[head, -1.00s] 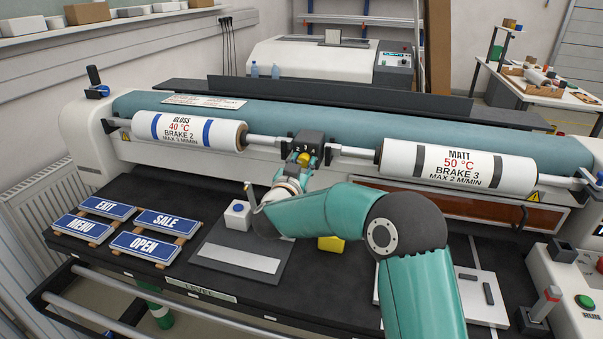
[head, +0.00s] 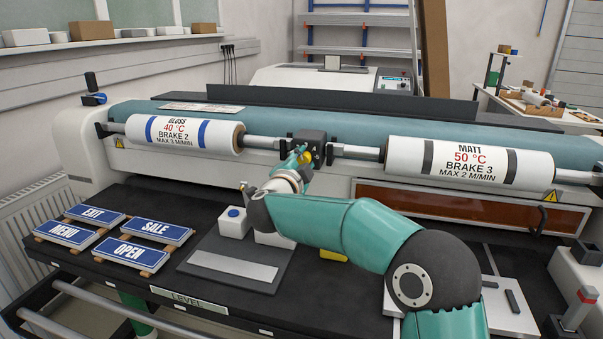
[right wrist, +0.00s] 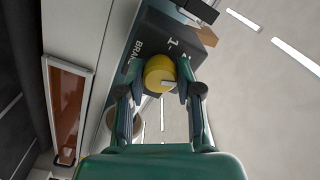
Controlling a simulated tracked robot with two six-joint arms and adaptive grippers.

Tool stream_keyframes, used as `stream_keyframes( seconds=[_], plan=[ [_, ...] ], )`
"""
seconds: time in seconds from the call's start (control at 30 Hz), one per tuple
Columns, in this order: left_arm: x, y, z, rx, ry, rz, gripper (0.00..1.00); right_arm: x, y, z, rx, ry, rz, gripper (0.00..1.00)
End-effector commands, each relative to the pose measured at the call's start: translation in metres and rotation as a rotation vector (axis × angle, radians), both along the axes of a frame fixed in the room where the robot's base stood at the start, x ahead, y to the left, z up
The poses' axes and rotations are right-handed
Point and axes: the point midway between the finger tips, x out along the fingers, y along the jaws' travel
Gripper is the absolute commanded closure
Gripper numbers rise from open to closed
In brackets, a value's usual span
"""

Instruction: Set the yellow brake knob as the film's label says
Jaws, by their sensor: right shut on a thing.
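The yellow brake knob (head: 305,157) sits on the dark brake block (head: 309,140) midway along the film shaft. In the right wrist view the knob (right wrist: 159,73) has a pale mark on its face, and the block (right wrist: 150,40) shows "BRAKE" and "1". My right gripper (right wrist: 161,80) is shut on the knob, one finger on each side. The left film roll (head: 185,134) reads GLOSS, 40 °C, BRAKE 2. The right film roll (head: 466,163) reads MATT, 50 °C, BRAKE 3. My left gripper is not in view.
Blue sign plates (head: 163,230) lie at the left of the black table. My right arm hides part of the table.

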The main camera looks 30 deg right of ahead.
Motion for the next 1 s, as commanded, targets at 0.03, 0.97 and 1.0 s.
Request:
stream_keyframes(
  seconds=[0.03,0.97,1.0],
  plan=[
    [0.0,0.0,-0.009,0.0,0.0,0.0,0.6,0.002,0.004,-0.006,0.028,-0.028,0.01,1.0],
    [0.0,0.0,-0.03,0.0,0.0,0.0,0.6,0.002,0.003,-0.004,0.209,-0.231,0.008,1.0],
    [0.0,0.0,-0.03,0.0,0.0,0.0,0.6,0.002,0.003,-0.004,0.209,-0.231,0.008,1.0]
  ],
)
